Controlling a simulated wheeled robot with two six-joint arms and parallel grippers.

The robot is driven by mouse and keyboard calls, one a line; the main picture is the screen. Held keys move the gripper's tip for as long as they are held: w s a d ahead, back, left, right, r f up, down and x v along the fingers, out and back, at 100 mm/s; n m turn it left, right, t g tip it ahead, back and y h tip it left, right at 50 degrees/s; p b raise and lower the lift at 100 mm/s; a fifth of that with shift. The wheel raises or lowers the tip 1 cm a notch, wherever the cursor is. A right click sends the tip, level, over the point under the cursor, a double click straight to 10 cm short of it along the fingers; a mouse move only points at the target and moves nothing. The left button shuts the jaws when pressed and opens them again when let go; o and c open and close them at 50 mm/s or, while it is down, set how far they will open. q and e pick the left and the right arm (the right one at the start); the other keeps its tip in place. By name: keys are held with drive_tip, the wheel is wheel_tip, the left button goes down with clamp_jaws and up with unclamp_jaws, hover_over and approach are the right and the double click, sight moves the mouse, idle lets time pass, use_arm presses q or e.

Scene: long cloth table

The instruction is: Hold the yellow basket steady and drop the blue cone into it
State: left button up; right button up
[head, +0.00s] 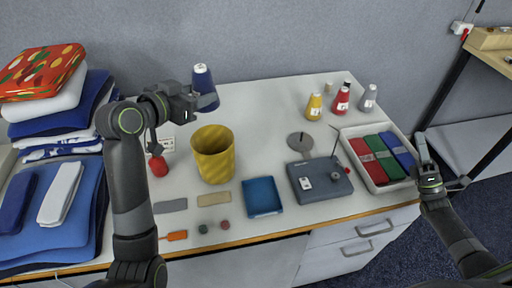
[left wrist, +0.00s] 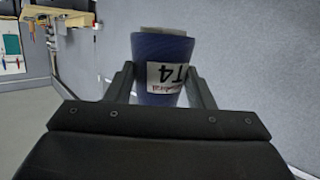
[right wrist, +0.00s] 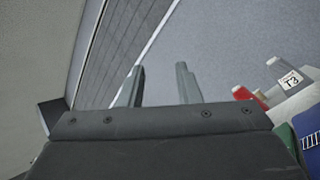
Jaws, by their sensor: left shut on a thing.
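The yellow basket (head: 213,155) stands upright on the table, left of centre. The blue cone (head: 204,88), a thread cone with a white label, is held up in the air by my left gripper (head: 192,98), above and behind the basket's rim. In the left wrist view the blue cone (left wrist: 162,68) sits between the two fingers, label toward the camera. My right gripper (head: 452,184) is off the table's right end, far from the basket. In the right wrist view its fingers (right wrist: 158,86) are apart with nothing between them.
A white tray (head: 348,168) with red, green and blue cloths stands at the right, beside a grey box (head: 318,199). Yellow, red and grey cones (head: 341,101) stand behind. Folded cloths (head: 55,210) are stacked left.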

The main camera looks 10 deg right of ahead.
drive_tip(key=w+a+r+m+g+h, duration=0.1)
drive_tip(key=w+r+m+g+h, duration=0.15)
drive_tip(key=w+m, duration=0.55)
drive_tip(key=w+a+r+m+g+h, duration=0.1)
drive_tip(key=w+r+m+h, duration=0.25)
drive_tip(key=w+m, duration=0.35)
drive_tip(key=w+a+r+m+g+y, duration=0.3)
drive_tip(key=w+a+r+m+g, duration=0.15)
drive_tip(key=w+a+m, duration=0.4)
drive_tip(key=n+g+y, duration=0.9)
drive_tip(key=g+y, duration=0.3)
drive_tip(key=g, duration=0.1)
approach(215, 156)
drive_tip(key=r+x, duration=0.1)
drive_tip(key=x, duration=0.9)
drive_tip(key=shift+a+f, duration=0.15)
